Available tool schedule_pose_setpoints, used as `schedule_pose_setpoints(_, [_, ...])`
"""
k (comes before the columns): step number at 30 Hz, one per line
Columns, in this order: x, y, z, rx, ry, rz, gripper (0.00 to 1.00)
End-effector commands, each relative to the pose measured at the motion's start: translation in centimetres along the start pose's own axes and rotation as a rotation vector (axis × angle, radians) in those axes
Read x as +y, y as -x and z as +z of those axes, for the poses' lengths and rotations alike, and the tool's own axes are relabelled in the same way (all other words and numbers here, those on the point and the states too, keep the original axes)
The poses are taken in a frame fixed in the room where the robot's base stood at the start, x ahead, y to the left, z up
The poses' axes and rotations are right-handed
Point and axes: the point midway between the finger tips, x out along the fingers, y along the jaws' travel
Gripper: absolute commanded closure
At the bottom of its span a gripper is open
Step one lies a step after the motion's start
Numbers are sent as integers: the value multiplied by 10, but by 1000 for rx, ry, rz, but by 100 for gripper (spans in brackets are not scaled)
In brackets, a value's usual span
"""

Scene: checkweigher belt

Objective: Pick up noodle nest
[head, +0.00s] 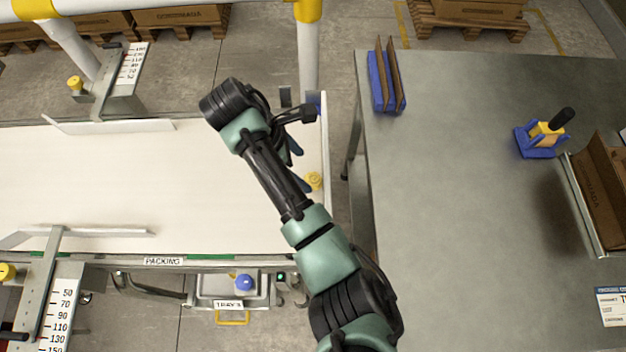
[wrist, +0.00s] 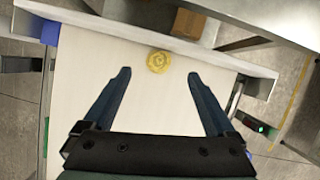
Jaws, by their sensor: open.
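The noodle nest (head: 314,181) is a small round yellow coil on the white belt, near the belt's right end. In the wrist view the noodle nest (wrist: 159,62) lies ahead of my gripper (wrist: 157,80), about midway between the two fingers and slightly beyond their tips. My gripper is open and empty, with its dark blue fingers spread wide. In the head view my arm hides most of the gripper; a bit of the fingers (head: 298,163) shows beside the nest.
The white belt (head: 90,190) has metal guide rails (head: 110,126) along it. A steel table (head: 460,210) stands to the right across a gap, holding a blue rack with brown dividers (head: 379,85) and a tape dispenser (head: 541,136). A tray with a blue knob (head: 243,282) hangs below the belt's front edge.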

Motion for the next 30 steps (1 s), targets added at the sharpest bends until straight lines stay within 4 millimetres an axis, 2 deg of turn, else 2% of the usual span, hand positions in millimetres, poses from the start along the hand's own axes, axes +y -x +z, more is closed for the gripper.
schedule_pose_setpoints(8, [0, -20, -1, 0, 0, 0, 9])
schedule_pose_setpoints(16, [1, -58, -7, 0, -2, 1, 9])
schedule_pose_setpoints(25, [1, -64, -7, 1, -2, 3, 9])
schedule_pose_setpoints(26, [1, -64, -7, 1, -2, 3, 11])
schedule_pose_setpoints(30, [1, -64, -7, 1, -2, 3, 36])
